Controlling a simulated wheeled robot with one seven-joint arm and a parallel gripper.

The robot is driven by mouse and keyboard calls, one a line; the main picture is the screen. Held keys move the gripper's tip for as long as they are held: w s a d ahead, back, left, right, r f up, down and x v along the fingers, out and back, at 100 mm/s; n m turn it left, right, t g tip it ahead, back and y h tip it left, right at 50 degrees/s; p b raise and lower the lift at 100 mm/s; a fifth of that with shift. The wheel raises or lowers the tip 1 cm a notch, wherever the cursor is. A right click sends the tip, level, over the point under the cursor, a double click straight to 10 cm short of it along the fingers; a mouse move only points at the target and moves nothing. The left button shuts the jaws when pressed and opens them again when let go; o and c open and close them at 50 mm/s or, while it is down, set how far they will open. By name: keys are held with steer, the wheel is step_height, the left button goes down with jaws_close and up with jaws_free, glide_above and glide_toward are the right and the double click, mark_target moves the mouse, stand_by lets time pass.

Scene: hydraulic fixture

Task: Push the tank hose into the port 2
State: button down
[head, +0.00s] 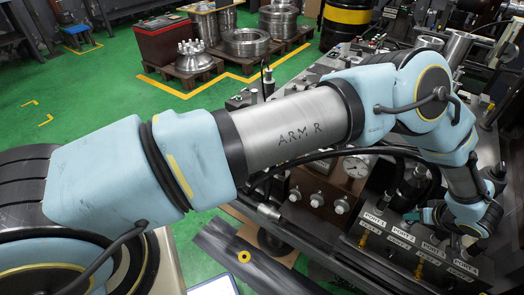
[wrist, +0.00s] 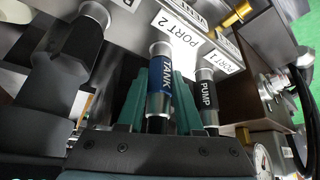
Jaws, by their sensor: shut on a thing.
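In the wrist view the tank hose (wrist: 160,78) has a blue collar lettered TANK and a silver end. My gripper (wrist: 158,84) is shut on it, with one green finger on each side of the collar. The silver end points at the panel directly under the PORT 2 label (wrist: 176,37) and appears to meet the face there. The port 2 opening is hidden by the hose end, so I cannot tell how deep it sits. In the head view my gripper (head: 430,215) is at the row of labelled ports on the right, and the hose is mostly hidden by my arm.
A hose marked PUMP (wrist: 207,92) stands close to the right of my gripper, under the PORT 1 label (wrist: 223,62). A dark fitting (wrist: 78,50) is on the left. A brass fitting (wrist: 237,14) juts from the panel. The gauge (head: 356,166) is left of the ports.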

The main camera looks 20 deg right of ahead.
steer(key=shift+f, duration=0.1)
steer(key=shift+c, duration=2.4)
jaws_free()
steer(key=b+v, duration=0.2)
steer(key=v, duration=0.8)
steer(key=shift+a+r, duration=0.15)
steer(key=shift+r, duration=0.2)
steer(key=shift+s+a, duration=0.1)
steer(key=shift+s, duration=0.05)
